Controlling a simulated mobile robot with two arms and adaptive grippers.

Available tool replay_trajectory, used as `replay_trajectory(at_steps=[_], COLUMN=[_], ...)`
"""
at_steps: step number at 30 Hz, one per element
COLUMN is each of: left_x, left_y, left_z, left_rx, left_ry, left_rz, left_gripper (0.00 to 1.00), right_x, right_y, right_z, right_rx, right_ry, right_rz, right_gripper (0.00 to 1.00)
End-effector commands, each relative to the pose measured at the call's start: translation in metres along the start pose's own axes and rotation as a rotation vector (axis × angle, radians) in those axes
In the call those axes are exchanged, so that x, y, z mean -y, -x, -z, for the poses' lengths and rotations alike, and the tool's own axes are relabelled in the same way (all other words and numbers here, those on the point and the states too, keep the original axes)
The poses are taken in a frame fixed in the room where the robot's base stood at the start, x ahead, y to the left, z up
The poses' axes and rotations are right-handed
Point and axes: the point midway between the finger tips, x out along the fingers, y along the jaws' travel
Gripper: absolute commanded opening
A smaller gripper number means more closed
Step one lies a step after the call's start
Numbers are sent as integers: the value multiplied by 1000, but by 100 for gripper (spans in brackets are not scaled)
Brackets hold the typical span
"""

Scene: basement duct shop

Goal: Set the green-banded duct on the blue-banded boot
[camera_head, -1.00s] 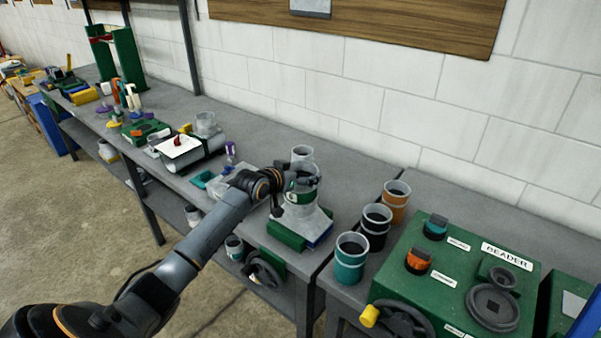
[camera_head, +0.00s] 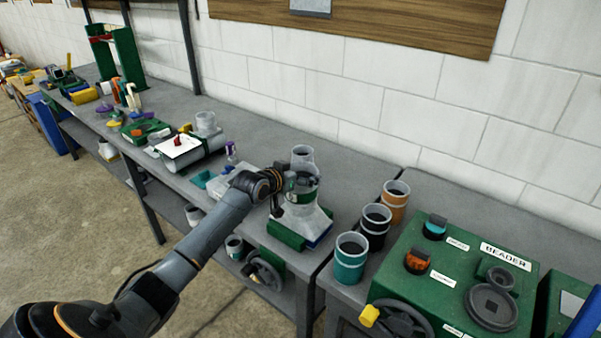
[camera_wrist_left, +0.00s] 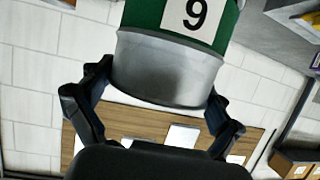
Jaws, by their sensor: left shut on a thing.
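The green-banded duct (camera_head: 307,196) is a grey tube standing upright over the blue-banded boot. A white label with a 9 on its green band shows in the left wrist view (camera_wrist_left: 160,75). The boot (camera_head: 304,222) is a grey flared piece with a blue band at its lower right edge, on the bench. My left gripper (camera_head: 290,188) is shut on the duct, with a finger on each side of it in the wrist view. The duct's lower end looks in line with the boot's top; I cannot tell whether it is fully seated. My right gripper is not in view.
Teal (camera_head: 351,262), black (camera_head: 376,228) and orange (camera_head: 395,203) banded cups stand to the right, beside a green beader machine (camera_head: 455,285). Clutter fills the bench to the left.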

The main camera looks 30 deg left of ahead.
Motion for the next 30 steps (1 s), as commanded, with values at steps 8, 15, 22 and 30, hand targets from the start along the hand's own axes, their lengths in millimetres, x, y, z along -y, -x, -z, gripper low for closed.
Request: replay_trajectory(at_steps=[8, 15, 22, 30], left_x=[0, 0, 0, 0], left_y=[0, -1, -2, -4], left_z=[1, -1, -5, -9], left_rx=[-2, -2, -3, -3], left_ry=[0, 0, 0, 0], left_rz=[0, 0, 0, 0], left_gripper=[30, 30, 30, 98], right_x=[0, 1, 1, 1], right_y=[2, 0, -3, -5], right_z=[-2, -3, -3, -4], right_rx=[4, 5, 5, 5], right_ry=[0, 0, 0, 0], right_rz=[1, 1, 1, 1], right_gripper=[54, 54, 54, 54])
